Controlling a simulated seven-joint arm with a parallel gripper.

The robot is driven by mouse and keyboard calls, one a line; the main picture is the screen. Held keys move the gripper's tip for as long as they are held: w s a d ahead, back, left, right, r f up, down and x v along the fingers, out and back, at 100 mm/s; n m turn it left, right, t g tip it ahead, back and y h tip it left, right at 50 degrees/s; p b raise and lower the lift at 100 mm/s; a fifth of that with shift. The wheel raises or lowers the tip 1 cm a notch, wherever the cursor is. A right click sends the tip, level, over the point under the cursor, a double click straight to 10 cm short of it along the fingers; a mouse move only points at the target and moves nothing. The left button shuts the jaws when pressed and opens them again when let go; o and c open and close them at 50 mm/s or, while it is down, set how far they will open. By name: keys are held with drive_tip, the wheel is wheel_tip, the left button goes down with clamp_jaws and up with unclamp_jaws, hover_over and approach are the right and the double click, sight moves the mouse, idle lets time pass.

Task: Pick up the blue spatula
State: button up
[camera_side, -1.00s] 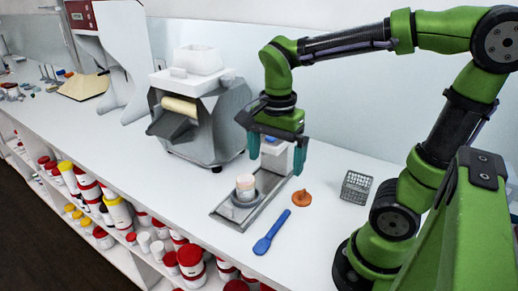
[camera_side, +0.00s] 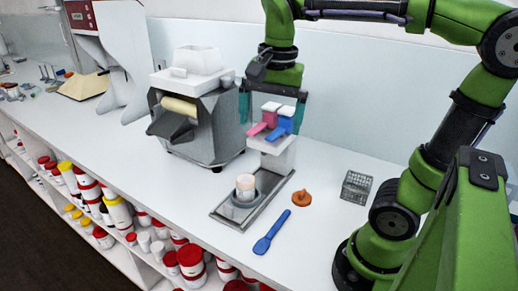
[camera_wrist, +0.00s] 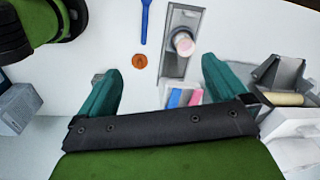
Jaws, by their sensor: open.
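The blue spatula (camera_side: 271,233) lies flat on the white counter, near its front edge and just right of the metal tray of the small stand. In the wrist view part of the spatula (camera_wrist: 145,22) shows at the top, cut off by the picture's edge. My gripper (camera_side: 272,118) is raised high above the counter, behind the spatula and over the back of the stand. Its teal fingers are wide apart with nothing held between them. In the wrist view my gripper (camera_wrist: 160,88) also shows open, with the spatula beyond its fingertips.
A small stand (camera_side: 222,213) holds a pinkish-white jar (camera_side: 245,184), with pink (camera_side: 264,119) and blue (camera_side: 281,124) parts at its top. A grey roller mill (camera_side: 205,125) stands left.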

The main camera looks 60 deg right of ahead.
wheel_tip(320, 180, down, 6)
drive_tip(key=s+a+n+t+y, duration=0.1)
drive_tip(key=s+a+n+t, duration=0.1)
drive_tip(key=n+t, duration=0.4)
drive_tip(key=n, duration=0.4)
drive_tip(key=shift+a+y, duration=0.3)
drive_tip(key=shift+y, duration=0.1)
drive_tip(key=shift+s+a+f, duration=0.1)
drive_tip(key=shift+s+f, duration=0.05)
drive_tip(key=shift+s, duration=0.25)
drive_tip(key=shift+c, duration=0.8)
drive_tip(key=shift+r, duration=0.2)
drive_tip(key=c, duration=0.8)
